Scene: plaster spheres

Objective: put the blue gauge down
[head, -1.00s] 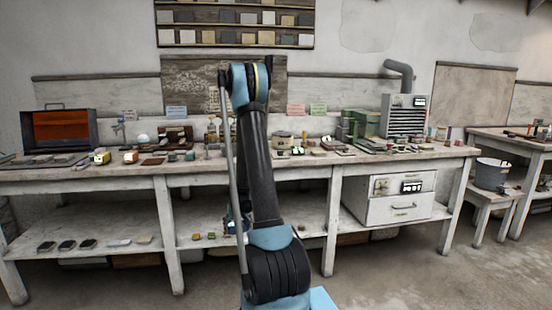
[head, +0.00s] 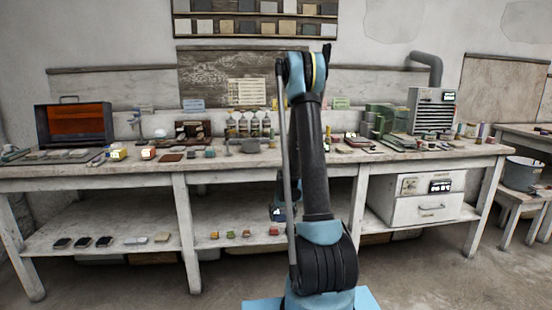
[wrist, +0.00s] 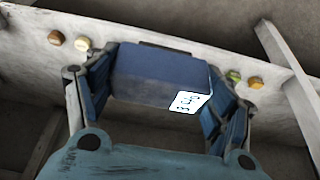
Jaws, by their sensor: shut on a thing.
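The blue gauge (wrist: 160,72) is a dark blue block with a lit white number panel at its lower right corner in the wrist view. My gripper (wrist: 160,85) is shut on it, with one blue finger against each side. In the head view my gripper (head: 279,211) is small and partly hidden behind my arm, in front of the bench's lower shelf. The gauge cannot be made out clearly there. I cannot tell whether it touches the shelf.
The lower shelf (head: 205,247) holds several small coloured blocks (head: 231,234) near my gripper and dark flat pieces (head: 83,242) at left. A white drawer unit (head: 417,198) stands at right. Bench legs (head: 187,235) bound the bays. The workbench top (head: 215,165) is crowded.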

